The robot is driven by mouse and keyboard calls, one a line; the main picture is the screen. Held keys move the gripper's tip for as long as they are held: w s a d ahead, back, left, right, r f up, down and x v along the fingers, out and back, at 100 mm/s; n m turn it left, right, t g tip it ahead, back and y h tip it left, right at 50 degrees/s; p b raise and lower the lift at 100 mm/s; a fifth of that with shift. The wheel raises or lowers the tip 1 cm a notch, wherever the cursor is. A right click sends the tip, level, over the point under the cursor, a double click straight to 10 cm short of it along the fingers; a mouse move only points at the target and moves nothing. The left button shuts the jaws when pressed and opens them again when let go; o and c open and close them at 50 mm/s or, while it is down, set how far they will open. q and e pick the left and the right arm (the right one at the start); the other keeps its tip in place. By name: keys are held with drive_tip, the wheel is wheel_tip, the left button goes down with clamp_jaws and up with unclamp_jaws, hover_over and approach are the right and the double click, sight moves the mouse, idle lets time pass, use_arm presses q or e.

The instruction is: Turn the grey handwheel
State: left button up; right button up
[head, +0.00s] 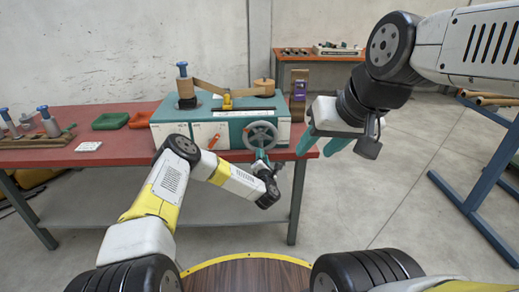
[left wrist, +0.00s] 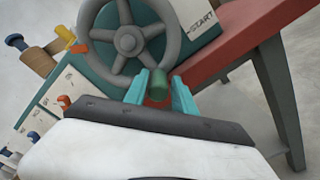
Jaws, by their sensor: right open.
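The grey handwheel (head: 261,135) is on the front of the teal winder (head: 222,108), toward its right end. It fills the upper middle of the left wrist view (left wrist: 128,42), with spokes and a round hub. Its green handle (left wrist: 157,86) sticks out at the lower rim toward the camera. My left gripper (head: 261,156) is at the bottom of the wheel. In the left wrist view its teal fingers (left wrist: 160,92) stand on either side of the handle; I cannot tell whether both touch it. My right gripper (head: 322,134) is open and empty, right of the winder.
The winder stands on a red-topped table (head: 100,157) near its right end. A blue steel stand (head: 470,190) is at the right. Floor between is clear.

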use_arm(q)
drive_tip(key=shift+o, duration=0.6)
drive_tip(key=shift+r, duration=0.1)
drive_tip(key=s, duration=0.7)
drive_tip(key=shift+s, duration=0.35)
